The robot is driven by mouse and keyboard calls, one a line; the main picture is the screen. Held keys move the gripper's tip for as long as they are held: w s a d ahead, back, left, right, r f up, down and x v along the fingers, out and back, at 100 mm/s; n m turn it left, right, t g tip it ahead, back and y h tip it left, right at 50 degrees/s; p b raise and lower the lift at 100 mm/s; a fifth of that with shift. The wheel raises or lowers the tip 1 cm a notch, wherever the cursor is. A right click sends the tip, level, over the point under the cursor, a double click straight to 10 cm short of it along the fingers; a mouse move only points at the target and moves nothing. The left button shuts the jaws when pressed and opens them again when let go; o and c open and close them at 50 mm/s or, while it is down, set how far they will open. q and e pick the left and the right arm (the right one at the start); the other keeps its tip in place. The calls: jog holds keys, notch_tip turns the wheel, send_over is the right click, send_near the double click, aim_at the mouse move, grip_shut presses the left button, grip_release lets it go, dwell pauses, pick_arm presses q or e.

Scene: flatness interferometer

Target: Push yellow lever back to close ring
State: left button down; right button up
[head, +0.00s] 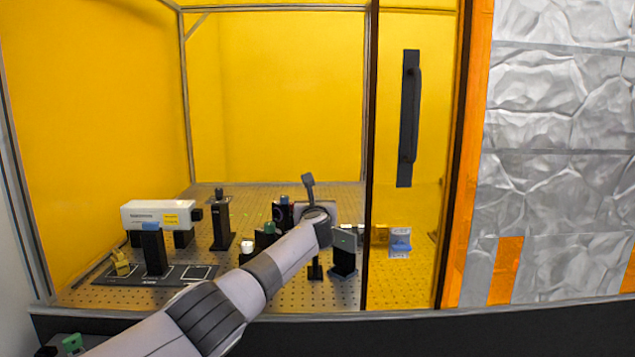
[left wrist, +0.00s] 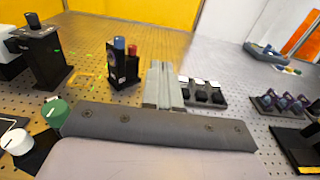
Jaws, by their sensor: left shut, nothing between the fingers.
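My left gripper (head: 308,182) reaches over the breadboard in the head view, fingers pointing away. Its fingers (left wrist: 163,85) are shut with nothing between them in the left wrist view. A black mount (head: 282,214) with a round opening stands just left of the gripper. In the left wrist view this mount (left wrist: 123,68) carries a blue and a red knob and stands left of the fingers, apart from them. I cannot make out a yellow lever on it, and I cannot tell whether its ring is open. My right gripper is not in view.
A black post (head: 221,225) and a white box (head: 158,214) stand to the left. Green-capped (left wrist: 56,112) and white-knobbed (left wrist: 17,140) parts are close by the palm. A rack of small black-and-white parts (left wrist: 203,92) lies right of the fingers. A glass door (head: 405,230) borders the right side.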

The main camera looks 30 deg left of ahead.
pick_arm(q)
jog(key=s+d+r, duration=0.3)
jog(key=s+r, duration=0.3)
jog(key=shift+d, duration=0.35)
dwell(0.4)
jog(key=shift+s, duration=0.1)
